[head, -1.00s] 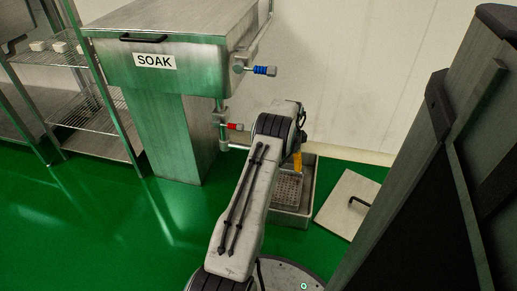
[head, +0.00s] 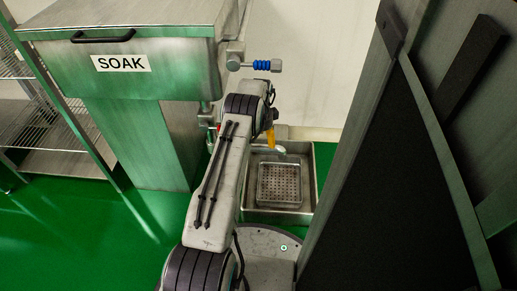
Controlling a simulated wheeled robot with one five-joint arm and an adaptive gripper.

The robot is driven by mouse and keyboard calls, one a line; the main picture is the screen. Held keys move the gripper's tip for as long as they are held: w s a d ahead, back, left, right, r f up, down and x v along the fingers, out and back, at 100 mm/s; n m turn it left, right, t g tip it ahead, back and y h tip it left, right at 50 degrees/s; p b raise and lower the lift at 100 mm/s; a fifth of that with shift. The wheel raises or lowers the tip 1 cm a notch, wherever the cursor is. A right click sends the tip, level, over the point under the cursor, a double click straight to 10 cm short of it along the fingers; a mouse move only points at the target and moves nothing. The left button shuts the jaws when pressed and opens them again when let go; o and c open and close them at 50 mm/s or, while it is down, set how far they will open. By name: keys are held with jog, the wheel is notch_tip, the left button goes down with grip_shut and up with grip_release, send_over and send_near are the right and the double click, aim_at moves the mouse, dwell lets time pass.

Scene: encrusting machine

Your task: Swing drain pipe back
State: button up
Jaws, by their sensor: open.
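The steel SOAK tank (head: 165,75) stands at the upper left on a square pedestal. A vertical drain pipe (head: 205,117) comes down by its right side and is mostly hidden behind my arm. A sliver of the red valve handle (head: 218,128) shows beside the arm. The pipe's lower end and outlet cannot be made out clearly. My gripper (head: 274,143) is at the far end of my arm, with a yellow part showing, above the back left of the floor basin. It is open; whether it touches the pipe is hidden.
The floor basin (head: 311,190) holds a perforated basket (head: 280,185). A blue-handled valve (head: 262,65) sticks out from the tank's right side. A large dark panel (head: 400,190) fills the right. Wire shelves (head: 40,130) stand at the left. Green floor lies open in front of the tank.

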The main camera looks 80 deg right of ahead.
aim_at(260, 148)
notch_tip(260, 148, down, 6)
jog(key=shift+r+b, duration=0.15)
jog(key=shift+b, duration=1.05)
jog(key=shift+c, duration=0.3)
jog(key=c, duration=1.2)
